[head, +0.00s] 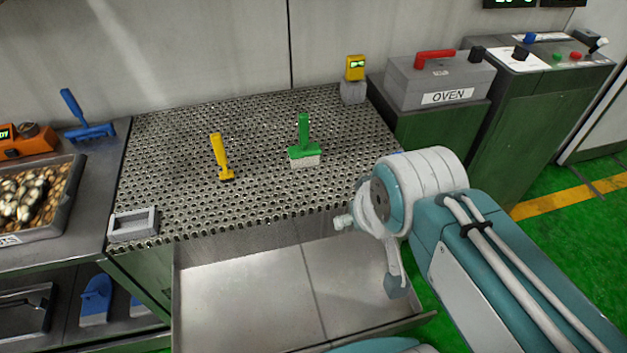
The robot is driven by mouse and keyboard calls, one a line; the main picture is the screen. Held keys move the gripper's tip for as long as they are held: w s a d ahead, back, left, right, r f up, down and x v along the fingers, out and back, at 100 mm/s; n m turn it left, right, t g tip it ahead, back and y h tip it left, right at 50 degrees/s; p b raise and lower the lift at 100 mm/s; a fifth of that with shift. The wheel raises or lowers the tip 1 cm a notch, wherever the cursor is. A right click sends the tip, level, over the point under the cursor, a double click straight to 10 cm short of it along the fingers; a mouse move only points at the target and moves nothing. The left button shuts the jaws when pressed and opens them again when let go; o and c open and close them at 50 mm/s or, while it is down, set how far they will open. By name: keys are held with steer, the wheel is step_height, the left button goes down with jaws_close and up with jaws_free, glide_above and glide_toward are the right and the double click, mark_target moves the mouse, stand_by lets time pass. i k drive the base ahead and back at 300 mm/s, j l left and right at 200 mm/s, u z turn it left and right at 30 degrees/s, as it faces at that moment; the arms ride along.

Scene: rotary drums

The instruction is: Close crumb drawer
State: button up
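The crumb drawer (245,292) is a shallow metal tray, pulled out from under the perforated metal table (165,165) toward me. Its inside looks bare, with a seam across the floor. Its front right part is partly covered by my arm, and the near edge runs toward the bottom of the picture. My gripper (396,284) is over the drawer's right side, with one grey-tipped finger visible pointing down. The rest of the gripper is hidden or unclear, so its opening does not show. I cannot tell whether it touches the drawer.
On the table stand a yellow-handled tool (220,157), a green brush (304,143) and a grey metal frame (133,223). A yellow device (355,68) is at the back corner. An oven box (440,80) stands right. A tray of food (35,195) is left. Green floor shows right.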

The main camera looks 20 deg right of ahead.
mark_target(323, 295)
steer(key=k+j, duration=0.25)
steer(key=k, duration=0.15)
steer(key=k+j, duration=0.25)
steer(key=k, duration=0.15)
steer(key=i+j, duration=0.1)
steer(key=j, duration=0.2)
steer(key=i+j+z, duration=0.1)
steer(key=j, duration=0.25)
steer(key=i+j, duration=0.1)
steer(key=j, duration=0.2)
